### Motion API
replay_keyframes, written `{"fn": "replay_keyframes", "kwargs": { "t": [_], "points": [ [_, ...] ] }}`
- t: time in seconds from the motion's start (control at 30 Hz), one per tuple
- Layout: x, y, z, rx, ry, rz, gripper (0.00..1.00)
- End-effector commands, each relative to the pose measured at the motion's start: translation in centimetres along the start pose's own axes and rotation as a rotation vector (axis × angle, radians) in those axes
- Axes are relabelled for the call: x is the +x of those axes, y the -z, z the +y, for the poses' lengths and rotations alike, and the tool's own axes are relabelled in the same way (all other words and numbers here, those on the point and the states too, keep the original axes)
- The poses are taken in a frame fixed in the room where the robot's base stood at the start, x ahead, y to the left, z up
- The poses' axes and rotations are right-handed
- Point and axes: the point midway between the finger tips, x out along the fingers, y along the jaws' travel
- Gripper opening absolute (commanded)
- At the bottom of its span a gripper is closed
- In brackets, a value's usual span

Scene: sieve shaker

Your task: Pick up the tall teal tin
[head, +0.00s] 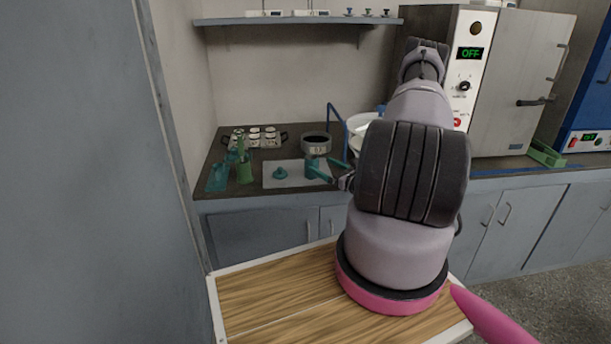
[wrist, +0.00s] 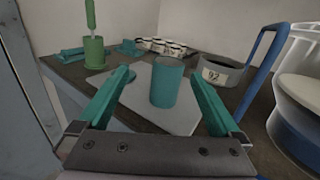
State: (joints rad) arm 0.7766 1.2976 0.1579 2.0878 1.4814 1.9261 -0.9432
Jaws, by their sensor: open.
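The tall teal tin (wrist: 166,83) stands upright on a pale grey mat (wrist: 186,120) in the wrist view. My gripper (wrist: 162,84) is open, with one teal finger to the left of the tin and one to the right. The tin appears between the fingers, with a gap on each side; I cannot tell how far past the fingertips it stands. In the head view the tin (head: 312,168) is partly covered by my teal fingers (head: 327,171), which come in from the right.
A teal lid-like piece (head: 280,173) lies on the mat's left. A green holder (head: 244,172) with a brush-like tool stands further left. Behind are a grey sieve pan (head: 316,144) and a tray of jars (head: 257,138). A blue frame (wrist: 262,70) and white bowls stand close on the right.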

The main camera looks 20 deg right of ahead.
Motion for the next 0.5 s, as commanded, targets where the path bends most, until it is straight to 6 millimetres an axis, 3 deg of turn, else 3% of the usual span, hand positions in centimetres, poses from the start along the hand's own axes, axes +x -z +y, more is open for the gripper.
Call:
{"fn": "replay_keyframes", "kwargs": {
  "t": [0.03,0.17,0.5],
  "points": [
    [-0.6,1.4,-0.5,0.017,0.041,0.009,1.0],
    [-1.2,3.0,-1.1,0.034,0.097,0.021,1.0],
    [3.4,3.3,-1.6,0.033,0.101,0.022,1.0]
  ]
}}
